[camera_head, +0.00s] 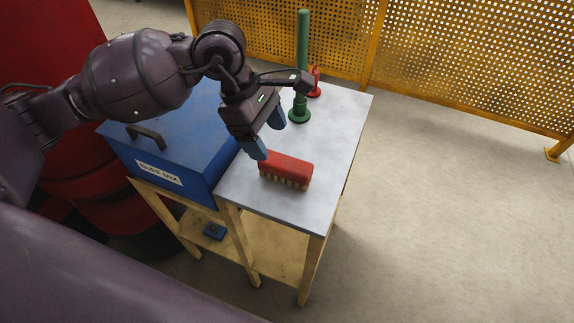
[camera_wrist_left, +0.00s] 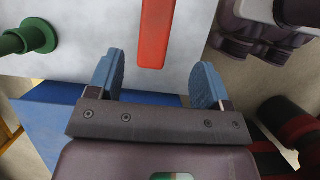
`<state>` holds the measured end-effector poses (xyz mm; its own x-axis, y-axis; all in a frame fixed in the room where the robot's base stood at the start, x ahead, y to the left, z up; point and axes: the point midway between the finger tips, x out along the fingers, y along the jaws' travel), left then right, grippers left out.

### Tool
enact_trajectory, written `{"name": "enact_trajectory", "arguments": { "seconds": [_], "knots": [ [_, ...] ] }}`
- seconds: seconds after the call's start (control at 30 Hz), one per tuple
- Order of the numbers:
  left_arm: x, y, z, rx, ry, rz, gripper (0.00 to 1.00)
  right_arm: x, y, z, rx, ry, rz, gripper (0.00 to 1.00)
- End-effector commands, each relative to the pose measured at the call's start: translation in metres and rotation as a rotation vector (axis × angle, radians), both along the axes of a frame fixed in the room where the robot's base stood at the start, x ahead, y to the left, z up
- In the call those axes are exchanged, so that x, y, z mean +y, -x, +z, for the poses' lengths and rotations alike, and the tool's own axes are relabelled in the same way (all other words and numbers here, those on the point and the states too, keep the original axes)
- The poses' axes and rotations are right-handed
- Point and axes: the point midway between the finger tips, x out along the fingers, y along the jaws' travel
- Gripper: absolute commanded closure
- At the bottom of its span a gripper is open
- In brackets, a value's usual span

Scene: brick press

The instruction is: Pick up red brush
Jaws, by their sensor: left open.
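The red brush (camera_head: 286,168) lies on the grey tabletop near its front edge, red back up and pale bristles down. In the left wrist view its red back (camera_wrist_left: 156,32) stands just beyond the fingertips, roughly midway between them. My left gripper (camera_head: 268,135) is open, its blue fingers above the table at the brush's left and far side. The left wrist view shows both blue fingers (camera_wrist_left: 158,75) apart with nothing between them. The far end of the brush is cut off in that view. My right gripper is not seen in the head view.
A blue box (camera_head: 205,180) with a label and handle stands left of the tabletop (camera_head: 340,125). A green post (camera_head: 302,50) and a small red item (camera_head: 316,82) stand at the back. A yellow perforated fence (camera_head: 460,50) runs behind. Open floor lies right.

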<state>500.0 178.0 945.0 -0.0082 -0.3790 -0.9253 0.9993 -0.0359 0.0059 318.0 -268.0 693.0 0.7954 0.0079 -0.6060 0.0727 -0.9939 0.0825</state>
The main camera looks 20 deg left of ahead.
Motion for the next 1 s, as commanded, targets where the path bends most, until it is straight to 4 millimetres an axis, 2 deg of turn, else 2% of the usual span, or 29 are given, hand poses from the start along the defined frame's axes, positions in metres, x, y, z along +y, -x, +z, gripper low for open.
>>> {"name": "enact_trajectory", "arguments": {
  "seconds": [0.03, 0.23, 0.5, 0.8, 1.0],
  "knots": [
    [-0.004, 0.001, -0.010, 0.008, 0.003, -0.002, 0.28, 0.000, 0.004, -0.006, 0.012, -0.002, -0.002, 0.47],
    [-0.014, 0.001, -0.037, 0.009, 0.004, 0.001, 0.28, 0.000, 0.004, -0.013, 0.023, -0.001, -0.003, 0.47],
    [-0.021, 0.000, -0.051, 0.007, 0.005, 0.001, 0.28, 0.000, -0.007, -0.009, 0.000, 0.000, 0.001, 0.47],
    [-0.036, -0.003, -0.088, 0.010, 0.006, 0.002, 0.28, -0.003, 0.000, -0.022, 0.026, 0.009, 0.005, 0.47],
    [-0.039, -0.003, -0.094, 0.004, 0.004, 0.003, 0.28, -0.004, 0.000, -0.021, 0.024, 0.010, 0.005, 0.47]
  ]
}}
